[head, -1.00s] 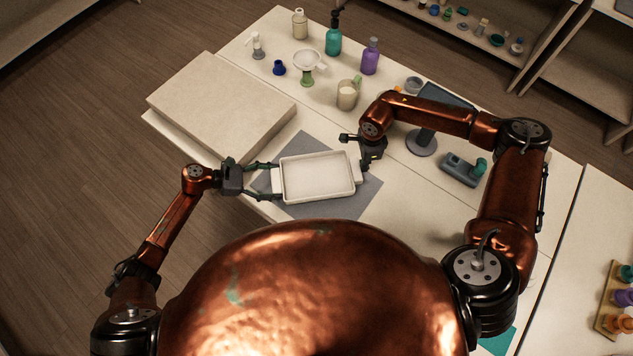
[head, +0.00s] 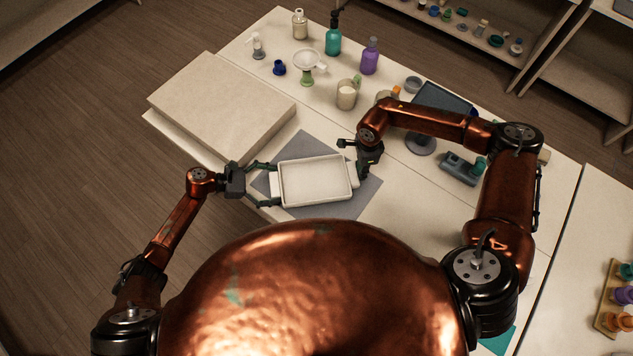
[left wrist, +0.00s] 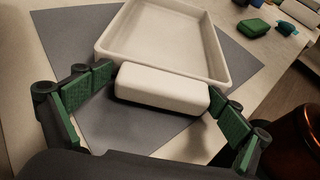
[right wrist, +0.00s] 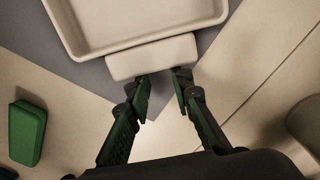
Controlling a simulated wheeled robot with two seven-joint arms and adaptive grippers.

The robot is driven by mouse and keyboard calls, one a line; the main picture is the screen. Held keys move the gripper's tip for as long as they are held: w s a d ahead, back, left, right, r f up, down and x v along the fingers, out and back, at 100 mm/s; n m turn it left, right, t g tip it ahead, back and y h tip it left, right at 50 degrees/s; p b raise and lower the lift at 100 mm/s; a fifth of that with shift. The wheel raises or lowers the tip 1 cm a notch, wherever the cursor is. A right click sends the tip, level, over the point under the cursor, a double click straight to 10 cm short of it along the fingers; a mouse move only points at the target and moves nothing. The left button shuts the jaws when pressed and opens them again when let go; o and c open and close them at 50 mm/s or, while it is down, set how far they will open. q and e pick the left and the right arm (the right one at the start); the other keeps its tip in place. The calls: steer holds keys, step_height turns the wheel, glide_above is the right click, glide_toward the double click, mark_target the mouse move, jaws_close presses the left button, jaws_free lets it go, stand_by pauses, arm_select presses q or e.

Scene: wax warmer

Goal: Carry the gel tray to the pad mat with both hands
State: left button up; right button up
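The white gel tray (head: 315,181) lies on the grey pad mat (head: 340,208), turned slightly against it. In the left wrist view the tray (left wrist: 165,35) and its end handle (left wrist: 162,88) show over the mat (left wrist: 130,128). My left gripper (head: 272,184) is open, one finger on each side of the left handle, with gaps visible. My right gripper (head: 352,158) is at the right handle. In the right wrist view its fingers (right wrist: 163,82) are apart, their tips at the edge of the handle (right wrist: 152,56), not closed on it.
A thick beige slab (head: 222,105) lies left of the mat. Bottles, a white-topped green stand (head: 306,65) and a cup (head: 347,95) stand behind. A grey-blue device (head: 462,167) and a dark-panelled stand (head: 420,143) are to the right.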

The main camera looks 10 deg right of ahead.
arm_select(q)
steer(key=shift+s+r, duration=0.1)
arm_select(e)
steer(key=shift+r, duration=0.1)
arm_select(q)
steer(key=shift+a, duration=0.1)
steer(key=shift+a+r, duration=0.1)
steer(key=shift+a, duration=0.2)
steer(key=v, duration=1)
steer(key=shift+a, duration=0.1)
arm_select(e)
steer(key=shift+d, duration=0.1)
arm_select(q)
steer(key=shift+a+r, duration=0.25)
steer(key=shift+a, duration=0.2)
arm_select(e)
step_height(320, 180, up, 12)
arm_select(q)
steer(key=shift+r, duration=0.1)
arm_select(e)
steer(key=shift+w, duration=0.1)
